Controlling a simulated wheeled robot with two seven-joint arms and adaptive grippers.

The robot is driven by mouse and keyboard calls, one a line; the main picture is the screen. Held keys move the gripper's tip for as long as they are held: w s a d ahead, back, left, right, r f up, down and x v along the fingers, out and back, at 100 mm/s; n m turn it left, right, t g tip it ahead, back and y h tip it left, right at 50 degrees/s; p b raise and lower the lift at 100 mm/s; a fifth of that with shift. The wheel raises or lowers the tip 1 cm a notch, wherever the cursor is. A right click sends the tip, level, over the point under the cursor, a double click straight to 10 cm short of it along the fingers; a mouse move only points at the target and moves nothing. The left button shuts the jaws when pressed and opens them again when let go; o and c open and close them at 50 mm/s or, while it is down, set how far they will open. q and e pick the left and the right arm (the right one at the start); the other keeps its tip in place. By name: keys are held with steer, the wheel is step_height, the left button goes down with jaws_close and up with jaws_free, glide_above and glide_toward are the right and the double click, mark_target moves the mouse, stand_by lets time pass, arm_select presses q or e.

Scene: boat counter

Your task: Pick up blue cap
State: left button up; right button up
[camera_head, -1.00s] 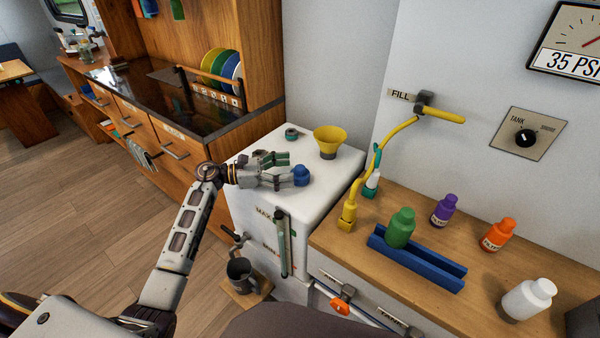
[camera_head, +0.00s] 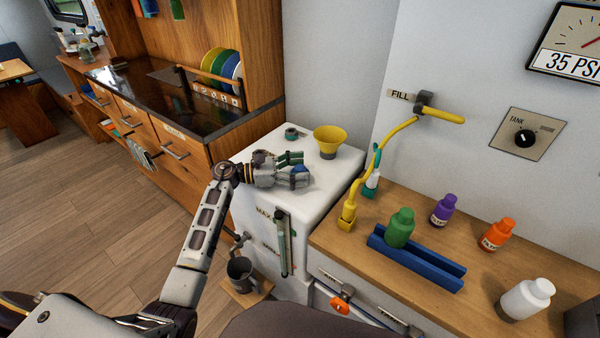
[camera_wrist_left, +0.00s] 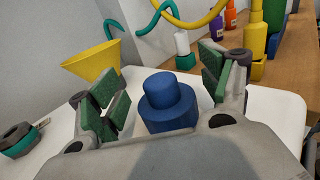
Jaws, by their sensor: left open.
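The blue cap (camera_wrist_left: 168,103) stands upright on the white box top (camera_wrist_left: 275,108). In the left wrist view it sits between the open green-padded fingers of my left gripper (camera_wrist_left: 162,85), with a gap visible on both sides. In the head view the cap (camera_head: 300,170) is mostly hidden behind my left gripper (camera_head: 298,168), whose fingers reach around it just above the white top. My right gripper does not show in either view.
A yellow funnel (camera_head: 328,137) and a small dark ring-shaped part (camera_head: 292,133) stand behind the gripper. A yellow hose (camera_head: 385,145) hangs at right. The wooden counter holds a green bottle (camera_head: 400,228) on a blue rack (camera_head: 430,266) and several other bottles.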

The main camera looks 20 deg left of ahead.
mark_target(300, 167)
arm_select(q)
steer(key=shift+c, duration=0.3)
steer(key=c, duration=0.7)
steer(key=shift+c, duration=1.5)
steer(key=shift+r, duration=0.65)
step_height(300, 167, up, 3)
steer(key=shift+r, duration=0.1)
step_height(300, 167, up, 4)
steer(key=shift+r+p, duration=0.25)
steer(key=shift+p, duration=0.05)
steer(key=shift+r, duration=0.55)
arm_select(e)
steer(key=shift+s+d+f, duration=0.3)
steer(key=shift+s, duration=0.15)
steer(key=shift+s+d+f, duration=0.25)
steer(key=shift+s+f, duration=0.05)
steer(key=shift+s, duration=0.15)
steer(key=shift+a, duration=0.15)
